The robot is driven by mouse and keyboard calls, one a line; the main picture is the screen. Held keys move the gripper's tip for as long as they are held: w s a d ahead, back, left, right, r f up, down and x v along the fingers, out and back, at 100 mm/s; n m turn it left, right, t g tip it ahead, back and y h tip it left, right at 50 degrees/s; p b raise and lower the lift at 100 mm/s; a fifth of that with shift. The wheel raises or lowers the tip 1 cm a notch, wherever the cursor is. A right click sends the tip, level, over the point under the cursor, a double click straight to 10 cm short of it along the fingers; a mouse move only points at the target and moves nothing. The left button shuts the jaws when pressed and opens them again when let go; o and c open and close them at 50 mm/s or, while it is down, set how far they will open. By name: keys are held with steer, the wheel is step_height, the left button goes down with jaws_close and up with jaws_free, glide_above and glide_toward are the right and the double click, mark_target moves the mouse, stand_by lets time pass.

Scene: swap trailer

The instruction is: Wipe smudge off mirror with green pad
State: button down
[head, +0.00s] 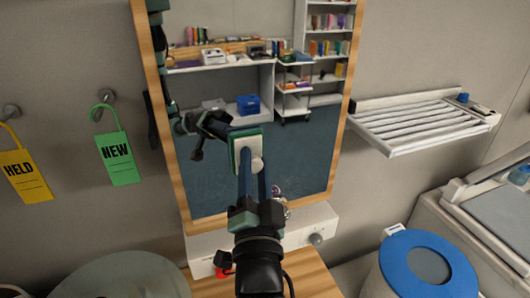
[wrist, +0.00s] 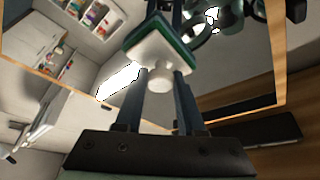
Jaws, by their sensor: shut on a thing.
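The mirror (head: 300,160) has a wooden frame and hangs on the wall in the middle of the head view. My gripper (head: 253,180) is shut on the green pad (head: 235,150), gripping the white knob on its white backing. The pad is held up in front of the mirror, its green side towards the glass. In the wrist view the pad (wrist: 185,62) sits between the fingers, near the mirror; I cannot tell whether it touches the glass. No smudge can be made out; the pad and my arm hide part of the glass.
A green NEW tag (head: 118,158) and a yellow HELD tag (head: 22,175) hang on hooks at left. A slatted white rack (head: 420,122) juts out at right. A blue-lidded bin (head: 428,265) stands low right. A white ledge (head: 318,232) runs below the mirror.

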steer(key=shift+a, duration=0.2)
steer(key=shift+s+d, duration=0.1)
steer(key=shift+s, duration=0.05)
steer(key=shift+s+d+b, duration=0.2)
steer(key=shift+s+d, duration=0.1)
steer(key=shift+s, duration=0.65)
steer(key=shift+s+d+b, duration=0.2)
steer(key=shift+s+d, duration=0.1)
steer(key=shift+s, duration=0.6)
steer(key=shift+s+d+b, duration=0.2)
steer(key=shift+s+d, duration=0.1)
steer(key=shift+s, duration=0.65)
steer(key=s, duration=0.1)
steer(key=s+d+b, duration=0.1)
steer(key=shift+s, duration=0.4)
